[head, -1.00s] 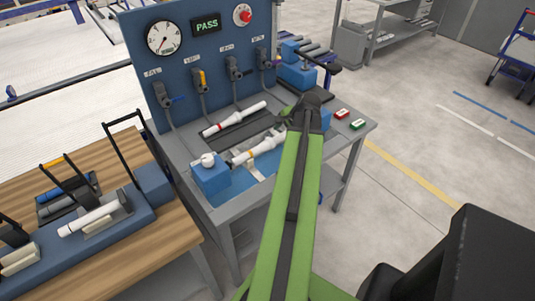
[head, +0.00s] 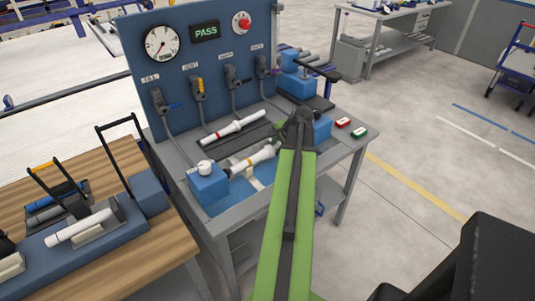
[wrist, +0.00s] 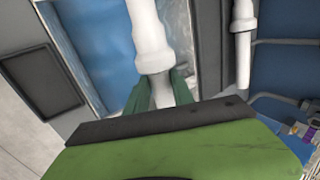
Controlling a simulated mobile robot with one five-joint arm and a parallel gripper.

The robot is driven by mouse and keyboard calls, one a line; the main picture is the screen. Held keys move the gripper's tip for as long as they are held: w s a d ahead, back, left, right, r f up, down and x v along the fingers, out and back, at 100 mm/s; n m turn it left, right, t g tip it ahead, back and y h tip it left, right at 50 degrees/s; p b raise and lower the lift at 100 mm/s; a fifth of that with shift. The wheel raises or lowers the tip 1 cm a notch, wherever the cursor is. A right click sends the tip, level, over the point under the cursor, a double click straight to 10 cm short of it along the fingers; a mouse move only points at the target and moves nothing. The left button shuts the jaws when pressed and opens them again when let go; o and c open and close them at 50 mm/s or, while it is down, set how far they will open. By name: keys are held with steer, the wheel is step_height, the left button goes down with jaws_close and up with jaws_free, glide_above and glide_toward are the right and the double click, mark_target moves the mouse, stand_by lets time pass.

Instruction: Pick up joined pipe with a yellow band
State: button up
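A white joined pipe (head: 252,158) lies in the blue test fixture on the grey bench, with a faint yellowish band near its left end in the head view. My gripper (head: 281,132) is at its right part. In the wrist view, the green fingers of my gripper (wrist: 161,88) stand on either side of the narrower part of the white pipe (wrist: 150,40). The pipe is between the fingers, but whether both touch it is unclear. No band shows in the wrist view. My arm hides the pipe's right end in the head view.
A second white pipe with red bands (head: 234,128) lies behind, on a dark rest; a white pipe also shows at right in the wrist view (wrist: 243,40). Blue end blocks (head: 208,188) flank the fixture. A blue gauge panel (head: 190,55) reading PASS stands behind.

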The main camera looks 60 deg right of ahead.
jaws_close()
